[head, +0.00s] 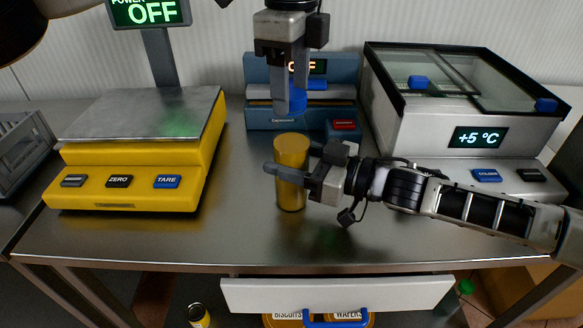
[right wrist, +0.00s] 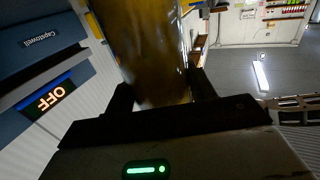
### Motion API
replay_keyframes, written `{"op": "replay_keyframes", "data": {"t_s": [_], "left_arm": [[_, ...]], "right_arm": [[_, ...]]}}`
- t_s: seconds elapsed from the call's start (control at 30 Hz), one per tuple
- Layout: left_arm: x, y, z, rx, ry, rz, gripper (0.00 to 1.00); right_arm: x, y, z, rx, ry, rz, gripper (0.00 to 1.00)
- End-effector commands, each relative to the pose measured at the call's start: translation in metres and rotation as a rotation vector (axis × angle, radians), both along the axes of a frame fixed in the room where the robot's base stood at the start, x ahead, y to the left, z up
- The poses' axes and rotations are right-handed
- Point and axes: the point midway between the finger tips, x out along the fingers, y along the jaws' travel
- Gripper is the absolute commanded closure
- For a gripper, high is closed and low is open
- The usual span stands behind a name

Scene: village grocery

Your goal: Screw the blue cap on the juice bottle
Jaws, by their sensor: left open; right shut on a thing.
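The juice bottle (head: 291,188), an amber cylinder, stands upright on the steel counter. No cap shows on its top. My right gripper (head: 290,174) comes from the right and is shut around the bottle's side. In the right wrist view the bottle (right wrist: 152,50) stands between the fingers (right wrist: 160,92). My left gripper (head: 287,102) points down from above, open, its fingertips above and apart from the bottle. A bright blue patch (head: 298,102) shows beside its finger; I cannot tell whether this is the blue cap or part of the machine behind.
A yellow scale (head: 130,196) stands left. A blue machine (head: 262,116) is behind the bottle, also in the right wrist view (right wrist: 38,42). A glass-topped cooler (head: 425,138) stands right. Below the counter (head: 240,235) is a white drawer front (head: 260,296). The counter's front is clear.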

Motion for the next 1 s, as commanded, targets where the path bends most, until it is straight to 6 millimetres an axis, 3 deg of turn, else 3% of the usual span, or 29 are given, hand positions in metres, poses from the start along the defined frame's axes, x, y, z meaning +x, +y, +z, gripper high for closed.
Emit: {"op": "replay_keyframes", "data": {"t_s": [0.07,0.2,0.47,0.57,1.0], "left_arm": [[0.0000,0.0000,0.0000,0.000,0.000,0.000,0.50],[-0.0001,0.0000,0.0001,0.000,0.000,0.000,0.89],[-0.0001,-0.0002,0.0002,0.000,0.000,-0.011,0.91],[-0.0003,-0.0003,-0.0002,0.000,0.002,-0.103,0.91],[-0.0001,-0.0008,-0.0010,-0.002,0.001,-1.196,0.91]], "right_arm": [[0.0000,0.0001,0.0002,0.000,-0.001,0.000,1.00],[0.0000,0.0001,0.0002,0.000,-0.001,0.000,1.00],[0.0000,0.0001,0.0002,0.000,-0.001,0.000,1.00],[-0.0001,0.0001,0.0002,0.001,-0.001,0.000,1.00],[-0.0001,0.0003,0.0003,0.001,-0.001,0.001,1.00]]}}
